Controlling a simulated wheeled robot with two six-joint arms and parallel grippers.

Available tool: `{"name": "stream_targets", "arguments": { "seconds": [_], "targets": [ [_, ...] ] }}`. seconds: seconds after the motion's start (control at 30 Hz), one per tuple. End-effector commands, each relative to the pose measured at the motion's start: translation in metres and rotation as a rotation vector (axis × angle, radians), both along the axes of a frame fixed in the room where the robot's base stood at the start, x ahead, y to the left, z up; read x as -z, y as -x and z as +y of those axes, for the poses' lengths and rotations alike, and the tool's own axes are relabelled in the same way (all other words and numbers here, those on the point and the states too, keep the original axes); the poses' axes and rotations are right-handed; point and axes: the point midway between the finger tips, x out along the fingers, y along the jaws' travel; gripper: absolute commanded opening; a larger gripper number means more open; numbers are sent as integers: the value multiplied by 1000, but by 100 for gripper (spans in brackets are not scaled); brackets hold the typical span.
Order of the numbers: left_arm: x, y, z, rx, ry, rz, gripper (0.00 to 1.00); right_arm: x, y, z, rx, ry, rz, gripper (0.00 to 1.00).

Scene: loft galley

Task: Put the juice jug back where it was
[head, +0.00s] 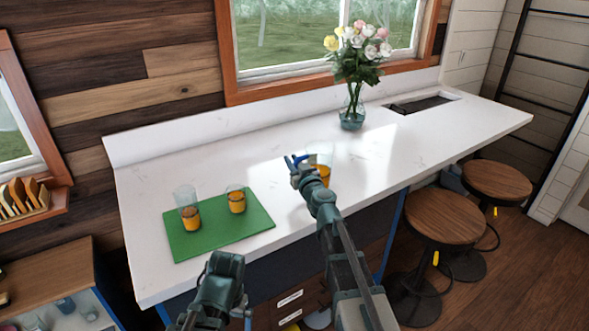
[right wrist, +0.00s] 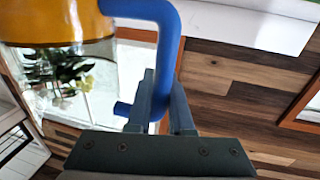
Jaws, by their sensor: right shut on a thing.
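The juice jug is clear, with orange juice (head: 324,173) low inside and a blue handle (right wrist: 168,30). It stands out over the middle of the white counter in the head view, partly hidden behind my right gripper (head: 297,164). In the right wrist view, my right gripper (right wrist: 160,105) is shut on the blue handle, and the jug's glass wall (right wrist: 112,85) shows beside it. I cannot tell whether the jug's base touches the counter.
A green mat (head: 250,223) on the counter's left part holds two glasses of orange juice (head: 191,215) (head: 237,201). A flower vase (head: 352,118) stands behind and right of the jug. The counter (head: 440,130) is clear on the right. Two stools (head: 440,217) stand in front.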

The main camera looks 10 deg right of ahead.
Motion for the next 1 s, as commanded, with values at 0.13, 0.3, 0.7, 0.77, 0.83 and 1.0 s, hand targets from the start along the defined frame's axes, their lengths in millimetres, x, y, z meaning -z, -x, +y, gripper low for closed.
{"name": "stream_targets", "arguments": {
  "seconds": [0.13,0.3,0.7,0.77,0.83,1.0],
  "targets": [
    [8,0,0,0,0,0,100,8,0,2,1,2,0,0],
    [6,0,0,0,0,0,100,7,0,2,2,2,0,0],
    [9,0,0,0,0,0,100,9,0,2,2,0,0,49],
    [9,0,0,0,0,0,100,9,0,2,2,1,0,49],
    [9,0,0,0,0,0,100,9,0,2,2,1,0,49],
    [7,0,0,0,0,0,100,7,0,2,2,1,0,49]
  ]
}}
